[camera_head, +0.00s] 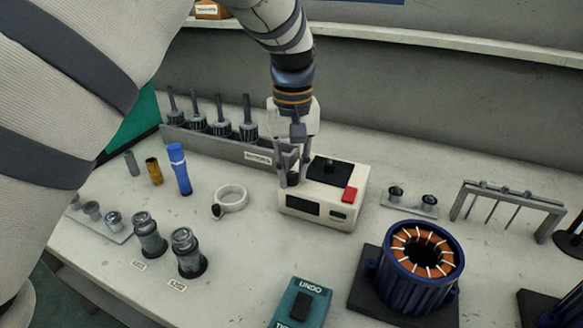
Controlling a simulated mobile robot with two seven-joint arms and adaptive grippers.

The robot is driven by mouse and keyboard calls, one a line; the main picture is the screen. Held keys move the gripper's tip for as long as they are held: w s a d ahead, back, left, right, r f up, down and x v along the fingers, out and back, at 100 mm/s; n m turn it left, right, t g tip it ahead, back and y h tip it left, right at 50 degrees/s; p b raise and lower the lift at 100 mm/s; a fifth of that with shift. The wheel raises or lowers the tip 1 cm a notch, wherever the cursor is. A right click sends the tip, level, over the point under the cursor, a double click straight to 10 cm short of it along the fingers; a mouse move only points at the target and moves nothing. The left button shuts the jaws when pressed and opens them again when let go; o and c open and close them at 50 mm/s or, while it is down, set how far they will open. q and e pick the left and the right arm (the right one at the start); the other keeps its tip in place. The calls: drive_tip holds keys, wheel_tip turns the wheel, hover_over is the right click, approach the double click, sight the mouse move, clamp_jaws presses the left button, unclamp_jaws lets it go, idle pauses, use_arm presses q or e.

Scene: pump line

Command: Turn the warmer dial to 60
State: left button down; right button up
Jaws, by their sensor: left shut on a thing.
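My left gripper (292,178) comes down from above onto the top left part of the warmer. Its dark fingers are shut on what appears to be the warmer dial, which they mostly hide. The dial's marks and setting cannot be read. My right gripper is not in view.
A labelled rack (218,146) with several dark rotors stands behind and left. A white ring clamp (232,198) lies left of the warmer. A blue stator with copper windings (407,285) stands front right. A teal box (301,312) is at the front.

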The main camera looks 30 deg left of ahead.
sight(292, 174)
use_arm(q)
drive_tip(key=n, duration=0.6)
drive_tip(key=shift+p, duration=0.35)
drive_tip(key=n, duration=0.5)
drive_tip(key=shift+n, duration=0.4)
drive_tip(key=shift+f, duration=0.1)
drive_tip(key=c, duration=1.4)
unclamp_jaws()
wheel_tip(292, 174, up, 12)
drive_tip(key=shift+r, duration=0.1)
